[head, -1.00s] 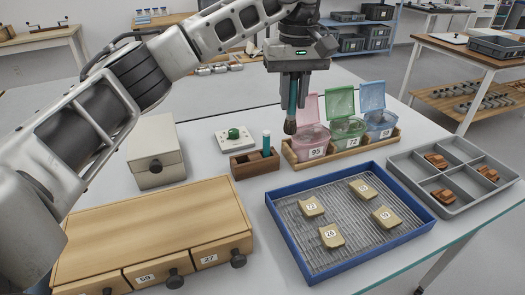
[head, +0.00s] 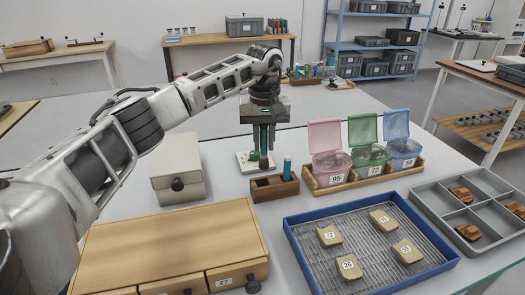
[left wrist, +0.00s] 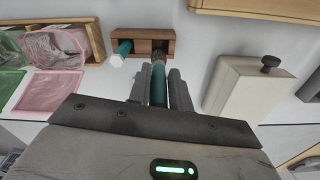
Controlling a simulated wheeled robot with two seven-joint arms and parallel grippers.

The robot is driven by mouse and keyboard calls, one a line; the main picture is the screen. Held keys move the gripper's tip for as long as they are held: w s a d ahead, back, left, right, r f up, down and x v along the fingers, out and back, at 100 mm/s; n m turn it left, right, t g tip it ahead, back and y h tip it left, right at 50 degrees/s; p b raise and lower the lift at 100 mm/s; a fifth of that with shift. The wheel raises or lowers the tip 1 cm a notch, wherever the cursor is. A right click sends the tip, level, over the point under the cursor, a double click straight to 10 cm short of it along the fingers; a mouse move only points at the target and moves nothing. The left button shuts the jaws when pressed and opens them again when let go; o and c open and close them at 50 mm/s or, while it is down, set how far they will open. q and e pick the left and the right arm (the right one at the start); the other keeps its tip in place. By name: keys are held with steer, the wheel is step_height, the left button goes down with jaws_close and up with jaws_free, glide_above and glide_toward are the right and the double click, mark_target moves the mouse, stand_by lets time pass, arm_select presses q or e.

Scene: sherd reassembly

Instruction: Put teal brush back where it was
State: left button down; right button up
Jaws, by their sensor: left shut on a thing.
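My left gripper (head: 263,142) is shut on the teal brush (left wrist: 158,88), which hangs upright with its dark bristles down. In the head view the bristle end of the brush (head: 263,163) shows just above and behind the left part of the wooden holder (head: 275,189). The holder also shows in the left wrist view (left wrist: 168,34), with the bristles close to its open slot; whether they touch it I cannot tell. Another teal-handled item (head: 287,170) with a pale end stands in the holder's right slot. My right gripper is not in view.
A wooden drawer unit (head: 170,235) and a blue tray (head: 300,245) with sherds lie in front.

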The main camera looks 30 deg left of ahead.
mark_target(262, 158)
arm_select(q)
steer(key=shift+a+f, duration=0.15)
steer(key=shift+f, duration=0.75)
steer(key=shift+a+f, duration=0.1)
steer(key=shift+f, duration=0.75)
steer(key=shift+f, duration=0.65)
steer(key=c, duration=1.3)
jaws_free()
step_height(262, 158, up, 13)
steer(key=shift+r, duration=0.15)
